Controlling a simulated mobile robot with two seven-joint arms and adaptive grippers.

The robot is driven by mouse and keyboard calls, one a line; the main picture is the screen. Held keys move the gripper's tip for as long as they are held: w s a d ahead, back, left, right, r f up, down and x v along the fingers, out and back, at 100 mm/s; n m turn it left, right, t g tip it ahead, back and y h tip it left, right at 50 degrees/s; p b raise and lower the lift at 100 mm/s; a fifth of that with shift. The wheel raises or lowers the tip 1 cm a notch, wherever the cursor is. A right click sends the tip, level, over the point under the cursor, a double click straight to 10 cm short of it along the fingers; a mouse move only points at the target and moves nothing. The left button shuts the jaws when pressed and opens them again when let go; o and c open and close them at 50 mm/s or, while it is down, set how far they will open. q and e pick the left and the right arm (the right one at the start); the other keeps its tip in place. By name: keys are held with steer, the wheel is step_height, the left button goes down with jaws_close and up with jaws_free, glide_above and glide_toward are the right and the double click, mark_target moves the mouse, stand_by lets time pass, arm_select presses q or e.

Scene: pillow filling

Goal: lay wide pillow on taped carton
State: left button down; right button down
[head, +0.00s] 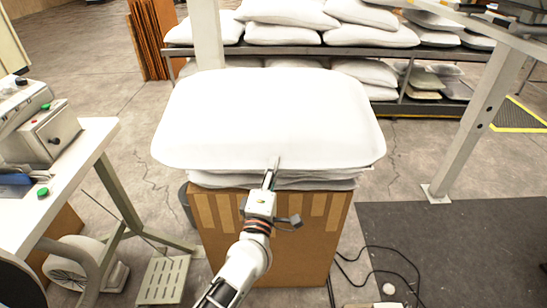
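A wide white pillow (265,115) lies roughly level above the taped carton (265,255). Flatter white pillows (310,182) show between it and the carton top. The carton is brown, with paler tape strips down its upper front. My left gripper (273,170) is at the middle of the wide pillow's front edge, seen nearly edge-on, with a fingertip against the white cloth. Whether its fingers are closed on the edge cannot be told. Whether the wide pillow rests fully on the pillows below is also unclear. My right gripper is out of view.
A shelf rack (440,108) with white pillows stands behind. A white table (75,165) with a machine (42,135) is at left, a grey metal post (475,120) at right. A dark mat (450,235) and black cables (375,255) lie at lower right.

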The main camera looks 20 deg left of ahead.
arm_select(q)
steer(key=shift+f+g, duration=0.9)
steer(key=shift+f, duration=0.55)
steer(key=c, duration=2)
jaws_free()
steer(key=shift+f, duration=0.1)
steer(key=o, duration=0.6)
steer(key=shift+c, duration=0.2)
steer(key=shift+f, duration=0.1)
